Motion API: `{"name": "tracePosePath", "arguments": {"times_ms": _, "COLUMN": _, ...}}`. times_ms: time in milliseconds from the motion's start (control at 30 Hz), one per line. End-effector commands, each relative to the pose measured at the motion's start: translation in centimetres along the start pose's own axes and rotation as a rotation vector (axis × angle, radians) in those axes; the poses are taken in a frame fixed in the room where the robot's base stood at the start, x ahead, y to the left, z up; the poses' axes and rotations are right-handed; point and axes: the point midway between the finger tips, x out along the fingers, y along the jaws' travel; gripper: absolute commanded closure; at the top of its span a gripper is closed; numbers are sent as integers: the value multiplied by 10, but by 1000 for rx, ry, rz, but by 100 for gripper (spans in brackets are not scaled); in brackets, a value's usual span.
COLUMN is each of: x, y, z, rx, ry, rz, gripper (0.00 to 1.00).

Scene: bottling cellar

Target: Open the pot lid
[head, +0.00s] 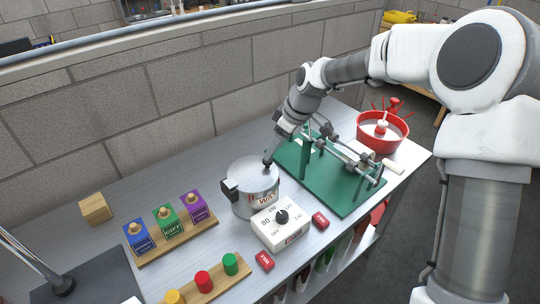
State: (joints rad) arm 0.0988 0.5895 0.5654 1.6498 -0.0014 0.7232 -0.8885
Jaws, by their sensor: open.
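I cannot tell whether the tips touch the lid. The lid's knob is not clearly visible, as my gripper covers that area.
A white dial box (282,232) stands close in front of the pot, with small red blocks (320,220) nearby. A green-based machine (330,180) is right of the pot, and a red basin (383,134) behind it. Coloured blocks on a wooden rack (178,243) stand left. A wall runs behind.

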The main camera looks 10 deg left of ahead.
Motion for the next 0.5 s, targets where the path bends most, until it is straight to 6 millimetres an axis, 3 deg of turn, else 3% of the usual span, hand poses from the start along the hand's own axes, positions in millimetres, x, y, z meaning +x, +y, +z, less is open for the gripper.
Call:
{"name": "tracePosePath", "arguments": {"times_ms": 200, "x": 36, "y": 0, "z": 0, "rx": 1, "ry": 0, "rz": -1, "gripper": 34}}
{"name": "tracePosePath", "arguments": {"times_ms": 500, "x": 49, "y": 0, "z": 0, "rx": 1, "ry": 1, "rz": 1, "gripper": 34}}
